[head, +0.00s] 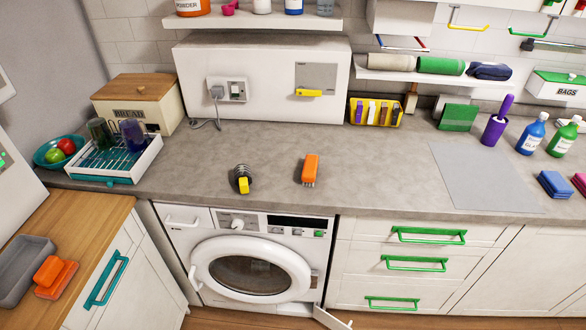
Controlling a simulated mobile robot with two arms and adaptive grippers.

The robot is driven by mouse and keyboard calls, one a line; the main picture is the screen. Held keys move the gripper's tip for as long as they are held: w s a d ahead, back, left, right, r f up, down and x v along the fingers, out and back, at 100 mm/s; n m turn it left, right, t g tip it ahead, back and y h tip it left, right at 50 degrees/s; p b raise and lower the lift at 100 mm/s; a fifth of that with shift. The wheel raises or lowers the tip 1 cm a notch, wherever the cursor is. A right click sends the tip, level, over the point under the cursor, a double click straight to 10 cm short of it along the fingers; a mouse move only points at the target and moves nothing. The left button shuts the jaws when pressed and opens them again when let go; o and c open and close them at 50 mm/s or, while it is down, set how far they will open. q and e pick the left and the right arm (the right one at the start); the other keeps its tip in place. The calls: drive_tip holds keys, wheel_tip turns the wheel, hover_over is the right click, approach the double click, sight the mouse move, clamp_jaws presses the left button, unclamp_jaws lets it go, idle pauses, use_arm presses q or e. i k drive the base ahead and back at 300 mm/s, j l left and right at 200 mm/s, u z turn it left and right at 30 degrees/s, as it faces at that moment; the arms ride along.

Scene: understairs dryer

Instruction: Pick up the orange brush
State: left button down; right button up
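An orange brush (311,168) lies on the grey worktop above the dryer, near the front edge. Its orange part points toward the back, and a dark bristled end faces the front edge. Nothing touches it. Neither of my grippers shows in the head view, so their positions and states cannot be seen.
A dark brush-like item with a yellow end (243,184) lies left of the orange brush. A dish rack (152,157) with two cups stands further left. Orange blocks (57,278) sit beside a grey tray (25,262). The worktop around the brush is clear.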

sight(309, 172)
drive_tip(key=i+l, duration=0.15)
drive_tip(key=l, duration=0.15)
drive_tip(key=i+l+u, duration=0.25)
drive_tip(key=l, duration=0.15)
drive_tip(key=l+u, duration=0.3)
drive_tip(key=l, duration=0.15)
drive_tip(key=i+l+u, duration=0.1)
drive_tip(key=l+u, duration=0.15)
drive_tip(key=l, duration=0.2)
